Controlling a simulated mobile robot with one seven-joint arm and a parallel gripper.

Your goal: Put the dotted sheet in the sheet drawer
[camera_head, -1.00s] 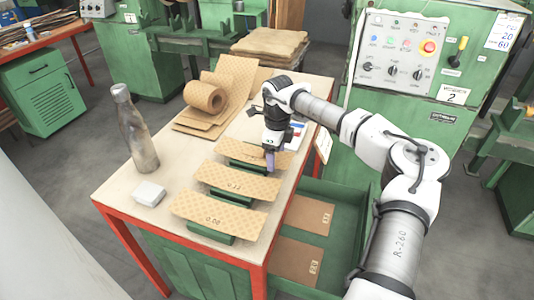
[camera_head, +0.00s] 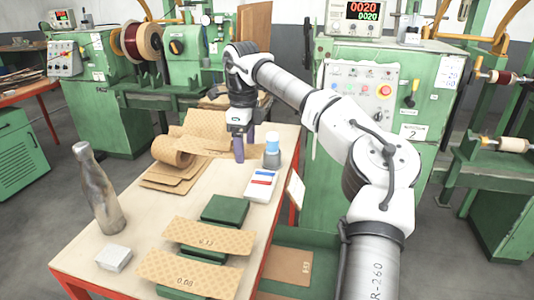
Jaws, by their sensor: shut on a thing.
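My gripper (camera_head: 239,149) is over the back of the table, its purple fingers shut on a tan patterned sheet (camera_head: 213,153). The held sheet partly blends with the tan material behind it, and its label is not readable. Two similar sheets lie on green blocks at the front: the one marked 0.08 (camera_head: 197,274) and one whose number looks like 0.12 (camera_head: 208,236). A third green block (camera_head: 225,209) is bare. The open green drawer (camera_head: 314,240) is at the table's right side, low down. A brown labelled panel (camera_head: 287,266) lies in it. My arm hides part of the drawer.
A tan roll (camera_head: 172,151) on flat sheets stands at the back left. A metal bottle (camera_head: 98,190) and a white block (camera_head: 114,258) are at the left. A blue-and-white container (camera_head: 272,150) and a white-blue-red box (camera_head: 261,185) stand right of my gripper. Green machines are behind.

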